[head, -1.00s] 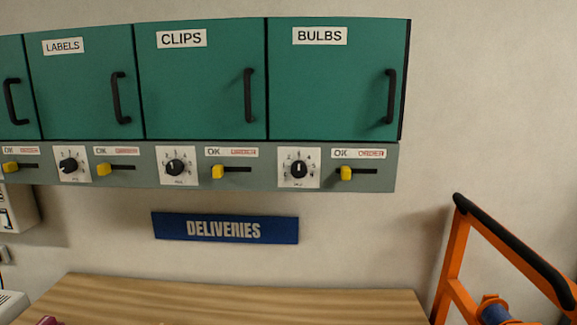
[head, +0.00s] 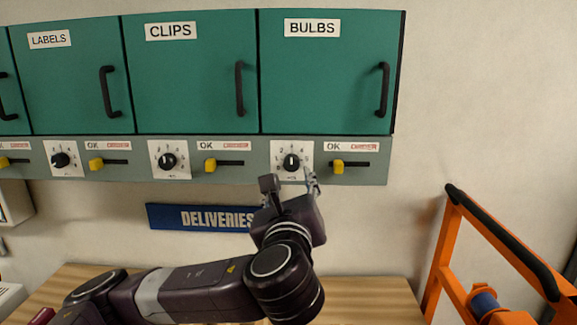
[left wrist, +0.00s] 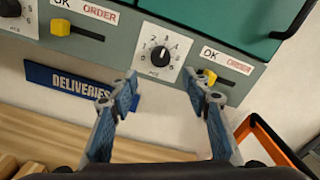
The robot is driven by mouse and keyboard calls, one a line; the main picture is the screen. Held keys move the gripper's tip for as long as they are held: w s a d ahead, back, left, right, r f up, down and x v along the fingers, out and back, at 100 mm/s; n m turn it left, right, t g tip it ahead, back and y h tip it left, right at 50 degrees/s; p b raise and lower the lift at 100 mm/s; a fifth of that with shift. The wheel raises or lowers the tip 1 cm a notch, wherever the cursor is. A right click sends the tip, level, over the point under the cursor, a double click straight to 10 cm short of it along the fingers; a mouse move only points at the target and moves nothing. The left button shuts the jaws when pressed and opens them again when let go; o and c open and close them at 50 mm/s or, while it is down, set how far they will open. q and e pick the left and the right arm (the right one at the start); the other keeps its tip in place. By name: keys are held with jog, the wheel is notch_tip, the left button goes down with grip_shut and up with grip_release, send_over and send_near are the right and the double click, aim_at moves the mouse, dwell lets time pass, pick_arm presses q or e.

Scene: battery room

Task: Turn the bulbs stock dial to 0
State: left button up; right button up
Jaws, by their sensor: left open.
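The bulbs stock dial (head: 291,162) is a black knob on a white numbered plate under the green BULBS cabinet (head: 330,85). Its white pointer mark points about straight up in the head view. The dial also shows in the left wrist view (left wrist: 160,55), ahead of the fingers. My left gripper (head: 290,183) is just below the dial plate, fingers pointing up at it. In the left wrist view the fingers (left wrist: 160,95) are spread apart with nothing between them, and they do not touch the knob. My right gripper is not in view.
A yellow slider (head: 338,167) sits just right of the dial, at the OK end of its slot. The CLIPS dial (head: 168,161) and another slider (head: 210,165) are to the left. The DELIVERIES sign (head: 190,217), wooden table (head: 375,295) and orange frame (head: 447,245) are below.

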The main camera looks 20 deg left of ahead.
aim_at(291, 165)
pick_arm(q)
jog(key=p+x, duration=0.1)
jog(key=x, duration=0.1)
jog(key=p+x, duration=0.1)
jog(key=x, duration=0.1)
jog(key=r+p+x, duration=0.1)
jog(key=x, duration=0.2)
jog(key=shift+a+p, duration=0.1)
jog(key=shift+p, duration=0.2)
jog(key=shift+w+f, duration=0.1)
jog(key=shift+w, duration=0.25)
jog(key=shift+c, duration=0.4)
jog(key=c, duration=1.1)
jog(key=shift+f, duration=0.1)
